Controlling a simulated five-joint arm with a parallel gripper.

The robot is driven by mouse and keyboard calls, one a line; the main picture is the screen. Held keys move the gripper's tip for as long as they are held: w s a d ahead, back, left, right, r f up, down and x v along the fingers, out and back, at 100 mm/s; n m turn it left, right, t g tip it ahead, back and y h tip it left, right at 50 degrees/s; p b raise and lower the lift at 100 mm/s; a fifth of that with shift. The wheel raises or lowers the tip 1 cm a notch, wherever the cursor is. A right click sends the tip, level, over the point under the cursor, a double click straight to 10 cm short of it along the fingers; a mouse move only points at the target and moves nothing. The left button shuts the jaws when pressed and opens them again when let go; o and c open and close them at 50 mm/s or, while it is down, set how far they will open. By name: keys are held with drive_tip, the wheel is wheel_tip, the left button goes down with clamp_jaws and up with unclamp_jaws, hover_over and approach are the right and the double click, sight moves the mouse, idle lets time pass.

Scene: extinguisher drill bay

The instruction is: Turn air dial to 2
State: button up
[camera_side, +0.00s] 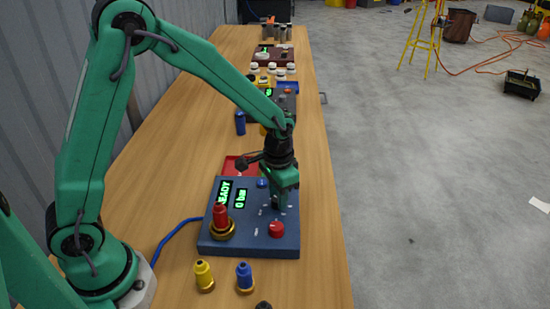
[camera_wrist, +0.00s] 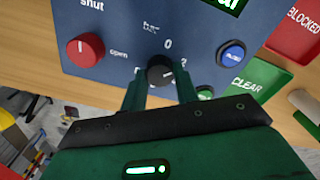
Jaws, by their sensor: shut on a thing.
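The air dial (camera_wrist: 160,71) is a small black knob on the blue control panel (camera_side: 250,246). In the wrist view, a "0" mark stands above the dial and a partly readable mark, perhaps a 2, is to its right. My gripper (camera_wrist: 161,88) is shut on the dial, with one green finger on each side of it. In the side view my gripper (camera_side: 281,206) reaches down to the panel and mostly hides the dial. The panel's green displays (camera_side: 241,198) read "0 bar" and what looks like "READY". I cannot tell exactly where the dial points.
A red knob (camera_wrist: 85,50) marked "shut" and "open" sits left of the dial in the wrist view; a blue button (camera_wrist: 231,54) is to its right. A red fitting (camera_side: 221,217) stands on the panel. Yellow (camera_side: 204,273) and blue (camera_side: 244,274) fittings stand in front.

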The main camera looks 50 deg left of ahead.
drive_tip(key=shift+d+m, duration=0.25)
drive_tip(key=shift+m, duration=1.05)
drive_tip(key=o, duration=1)
drive_tip(key=shift+a, duration=0.1)
drive_tip(key=shift+c, duration=0.2)
drive_tip(key=shift+r, duration=3.95)
